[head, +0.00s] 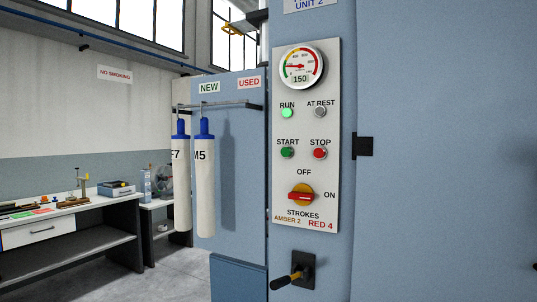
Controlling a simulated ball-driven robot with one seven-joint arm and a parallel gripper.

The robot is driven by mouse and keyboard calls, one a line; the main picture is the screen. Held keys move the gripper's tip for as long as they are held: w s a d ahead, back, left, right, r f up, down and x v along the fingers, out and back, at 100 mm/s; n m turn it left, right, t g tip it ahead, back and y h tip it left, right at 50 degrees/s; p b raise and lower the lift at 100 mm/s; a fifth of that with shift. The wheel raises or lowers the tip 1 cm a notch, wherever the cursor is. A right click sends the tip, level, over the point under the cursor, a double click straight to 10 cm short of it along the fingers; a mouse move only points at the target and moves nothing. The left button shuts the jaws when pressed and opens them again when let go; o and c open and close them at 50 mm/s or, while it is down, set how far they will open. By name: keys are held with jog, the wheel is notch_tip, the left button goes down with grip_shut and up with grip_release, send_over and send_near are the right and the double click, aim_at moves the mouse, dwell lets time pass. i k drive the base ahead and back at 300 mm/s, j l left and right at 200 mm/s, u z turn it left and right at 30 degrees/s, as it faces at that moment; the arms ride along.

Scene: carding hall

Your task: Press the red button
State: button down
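The red button (320,153) is on a pale control panel (305,210), under the label STOP. It sits to the right of a green button (287,152) labelled START. Above them, the green RUN lamp (287,113) looks lit and the AT REST lamp (320,112) looks grey. Below them, a red rotary switch (301,195) on a yellow disc lies about level, with ON at its right and OFF above it. A round gauge (301,67) reading 150 is at the panel's top. My gripper is not in view, and nothing covers the red button.
A black-handled lever (286,279) sticks out below the panel. A black latch (364,146) is on the blue cabinet (440,160) at right. Two white cylinders with blue tops (204,190) hang from a rail at left. A workbench (70,235) stands farther left.

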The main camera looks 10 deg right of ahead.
aim_at(319, 153)
jog(key=i+l+u, duration=0.2)
jog(key=i, duration=0.2)
jog(key=i+l+u, duration=0.15)
jog(key=i, duration=0.3)
